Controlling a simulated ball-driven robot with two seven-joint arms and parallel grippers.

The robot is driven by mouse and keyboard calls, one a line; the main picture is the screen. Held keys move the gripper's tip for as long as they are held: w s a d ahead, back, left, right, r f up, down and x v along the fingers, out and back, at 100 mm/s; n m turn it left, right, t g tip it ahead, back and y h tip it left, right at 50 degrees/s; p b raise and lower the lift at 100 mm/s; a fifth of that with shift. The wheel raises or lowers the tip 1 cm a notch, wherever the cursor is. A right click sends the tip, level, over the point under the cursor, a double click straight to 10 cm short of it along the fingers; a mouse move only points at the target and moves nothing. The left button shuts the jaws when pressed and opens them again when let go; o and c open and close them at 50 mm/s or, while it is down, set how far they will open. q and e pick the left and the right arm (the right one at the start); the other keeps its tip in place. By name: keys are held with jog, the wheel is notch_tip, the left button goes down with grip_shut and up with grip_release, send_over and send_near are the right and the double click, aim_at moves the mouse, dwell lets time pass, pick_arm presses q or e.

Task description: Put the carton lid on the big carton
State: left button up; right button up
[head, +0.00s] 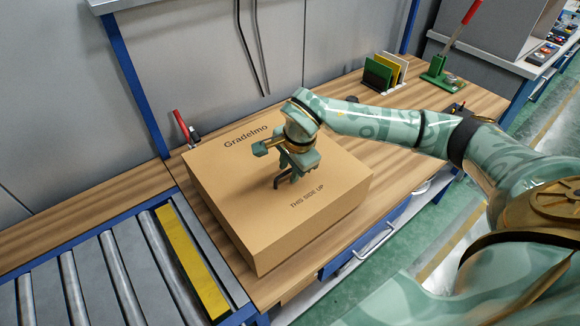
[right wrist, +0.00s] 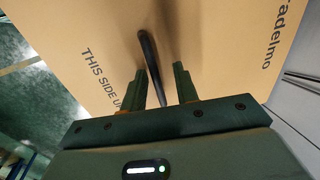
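A big tan carton (head: 310,225) stands on the wooden bench, closed on top by a flat lid (head: 225,175) printed "Gradelmo" and "THIS SIDE UP". I cannot make out a seam between lid and carton. A dark handle (head: 278,182) stands up from the middle of the lid. My right gripper (head: 288,172) is just over the lid, at the handle. In the right wrist view, the handle (right wrist: 149,60) passes between the parted fingers of the right gripper (right wrist: 161,72), with a gap showing on its right side. My left gripper is not in view.
A roller conveyor (head: 115,270) with a yellow strip (head: 188,260) lies left of the carton. A red-handled tool (head: 182,125) is behind it. A rack of coloured plates (head: 385,75) and a green clamp (head: 440,75) stand at the bench's far right. A wall closes the back.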

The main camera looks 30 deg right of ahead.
jog(key=shift+r, duration=0.1)
jog(key=p+v, duration=0.1)
jog(key=v, duration=1.1)
jog(key=shift+p, duration=0.3)
